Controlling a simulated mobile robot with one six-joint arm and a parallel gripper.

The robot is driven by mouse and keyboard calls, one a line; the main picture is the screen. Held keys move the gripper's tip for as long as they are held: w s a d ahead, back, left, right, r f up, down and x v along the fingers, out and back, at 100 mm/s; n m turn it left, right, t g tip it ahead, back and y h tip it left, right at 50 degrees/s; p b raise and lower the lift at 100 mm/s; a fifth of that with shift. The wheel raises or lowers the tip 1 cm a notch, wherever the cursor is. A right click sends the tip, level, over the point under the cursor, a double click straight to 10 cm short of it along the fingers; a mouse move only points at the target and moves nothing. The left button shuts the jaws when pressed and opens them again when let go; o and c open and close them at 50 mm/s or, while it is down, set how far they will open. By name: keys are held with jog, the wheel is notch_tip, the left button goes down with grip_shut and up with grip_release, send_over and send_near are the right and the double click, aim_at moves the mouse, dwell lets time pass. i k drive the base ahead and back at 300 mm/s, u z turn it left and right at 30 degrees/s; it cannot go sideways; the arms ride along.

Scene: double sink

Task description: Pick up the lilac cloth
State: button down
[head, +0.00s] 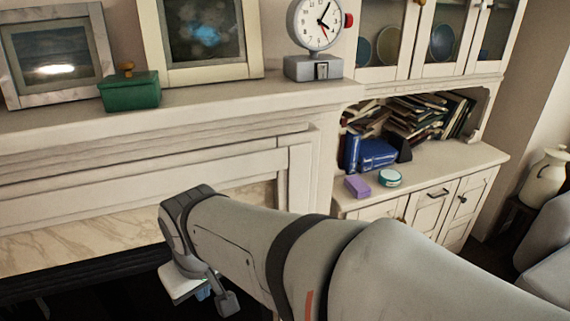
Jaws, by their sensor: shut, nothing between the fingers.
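A small lilac block-shaped thing (357,186) lies on the counter of the white cabinet, right of centre in the head view. It looks like the folded lilac cloth, but it is too small to be sure. My gripper (204,292) is at the lower left, pointing down in front of the dark fireplace opening. It is shut and empty, well to the left of the lilac thing and apart from it. My own arm partly hides the fingers.
A round teal-and-white tin (390,178) sits just right of the lilac thing, with blue books (377,154) behind. The mantel (220,96) holds a green box (130,91), a clock (317,30) and frames. A grey armchair (548,240) stands at right.

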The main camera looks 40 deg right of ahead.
aim_at(355, 184)
jog(key=z, duration=1.95)
